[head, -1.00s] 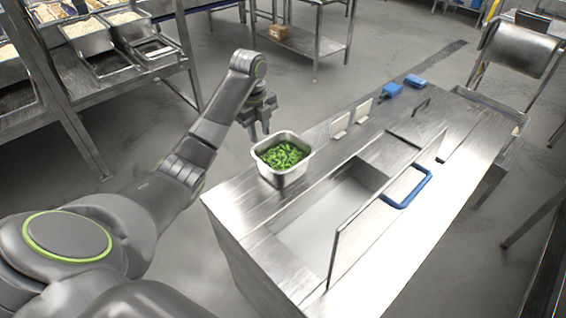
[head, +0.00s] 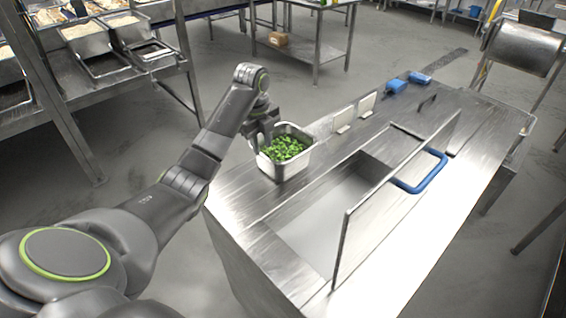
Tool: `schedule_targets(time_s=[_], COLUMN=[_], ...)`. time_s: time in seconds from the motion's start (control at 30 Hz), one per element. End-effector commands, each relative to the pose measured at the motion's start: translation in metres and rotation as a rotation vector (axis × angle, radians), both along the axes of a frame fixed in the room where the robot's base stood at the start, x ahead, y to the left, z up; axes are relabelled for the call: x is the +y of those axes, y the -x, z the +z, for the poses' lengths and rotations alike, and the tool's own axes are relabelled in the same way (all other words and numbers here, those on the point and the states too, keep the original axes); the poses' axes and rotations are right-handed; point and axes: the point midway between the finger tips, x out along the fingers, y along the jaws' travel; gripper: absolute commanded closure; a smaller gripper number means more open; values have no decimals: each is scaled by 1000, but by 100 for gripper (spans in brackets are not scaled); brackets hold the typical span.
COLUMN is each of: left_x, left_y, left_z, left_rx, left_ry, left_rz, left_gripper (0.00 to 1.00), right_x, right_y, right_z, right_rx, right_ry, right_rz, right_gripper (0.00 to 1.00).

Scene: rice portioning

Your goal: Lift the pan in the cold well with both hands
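A steel pan (head: 284,171) filled with chopped green food (head: 285,148) stands upright on the left end of the steel counter, beside the open well rather than in it. The well (head: 318,222) shows a bare pale floor with no pan visible in it. My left gripper (head: 260,138) points down at the pan's left rim, very close to it. Contact and the gap between its fingers are too small to make out. My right gripper is not in view.
A lid panel with a blue handle (head: 424,176) stands raised along the well. A rack with trays (head: 92,40) stands at left.

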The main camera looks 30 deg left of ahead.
Motion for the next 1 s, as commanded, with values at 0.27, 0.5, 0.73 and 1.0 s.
schedule_targets(time_s=[0.27, 0.5, 0.73, 1.0], left_x=[-1, -3, -3, -3], left_y=[-1, -4, -6, -5], left_z=[-33, -70, -83, -82], left_rx=[6, 8, 3, 3], left_ry=[2, 2, 1, 1], left_rz=[1, 1, 0, 0], left_gripper=[72, 72, 72, 89], right_x=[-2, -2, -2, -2], right_y=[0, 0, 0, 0], right_z=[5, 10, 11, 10], right_rx=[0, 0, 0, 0], right_ry=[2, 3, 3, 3], right_rz=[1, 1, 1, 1], right_gripper=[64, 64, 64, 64])
